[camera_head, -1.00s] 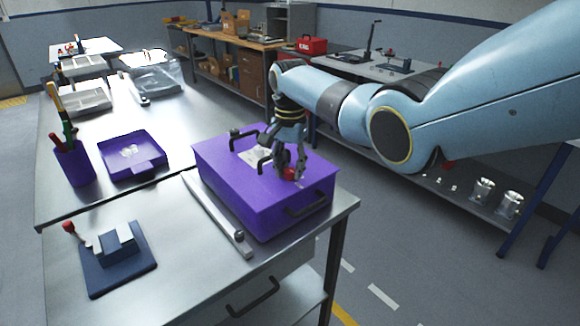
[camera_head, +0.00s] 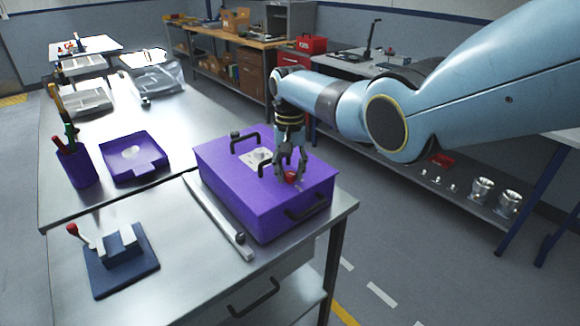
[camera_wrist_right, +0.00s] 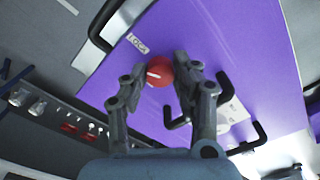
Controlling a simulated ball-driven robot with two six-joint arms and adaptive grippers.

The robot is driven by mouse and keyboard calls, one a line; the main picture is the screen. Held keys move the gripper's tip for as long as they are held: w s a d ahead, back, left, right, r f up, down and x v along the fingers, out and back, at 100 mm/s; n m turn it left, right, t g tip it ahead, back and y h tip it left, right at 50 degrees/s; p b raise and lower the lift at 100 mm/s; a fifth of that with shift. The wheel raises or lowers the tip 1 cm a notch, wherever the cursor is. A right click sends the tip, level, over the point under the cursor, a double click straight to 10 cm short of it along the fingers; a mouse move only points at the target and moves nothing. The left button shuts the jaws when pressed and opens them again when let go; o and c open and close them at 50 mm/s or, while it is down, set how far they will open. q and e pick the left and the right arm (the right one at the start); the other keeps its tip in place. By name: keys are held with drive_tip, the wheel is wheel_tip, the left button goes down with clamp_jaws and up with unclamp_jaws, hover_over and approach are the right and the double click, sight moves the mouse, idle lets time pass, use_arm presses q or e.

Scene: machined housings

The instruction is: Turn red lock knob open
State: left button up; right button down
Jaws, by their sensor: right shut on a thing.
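The red lock knob (camera_wrist_right: 159,72) sits on top of the purple housing (camera_head: 232,180); a white mark shows on the knob in the wrist view. In the head view the knob (camera_head: 291,177) is partly hidden by the fingers. My right gripper (camera_head: 290,174) points down over the housing's top near its front right edge. In the wrist view its fingers (camera_wrist_right: 160,75) are shut on the red knob, one on each side. My left gripper is not in view.
Black handles (camera_head: 245,143) and a pale plate (camera_head: 257,157) are on the housing's top. Another handle (camera_head: 306,207) is on its front side. A metal bar (camera_head: 218,217), a blue clamp fixture (camera_head: 122,262) and a purple tray (camera_head: 133,170) lie to the left on the bench.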

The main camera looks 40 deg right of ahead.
sight(290, 173)
drive_tip(key=n+p, duration=0.1)
drive_tip(key=n, duration=0.5)
drive_tip(key=shift+n, duration=0.3)
drive_tip(key=n, duration=0.6)
drive_tip(key=shift+p, duration=0.3)
drive_tip(key=c, duration=1)
unclamp_jaws()
wheel_tip(290, 173, up, 12)
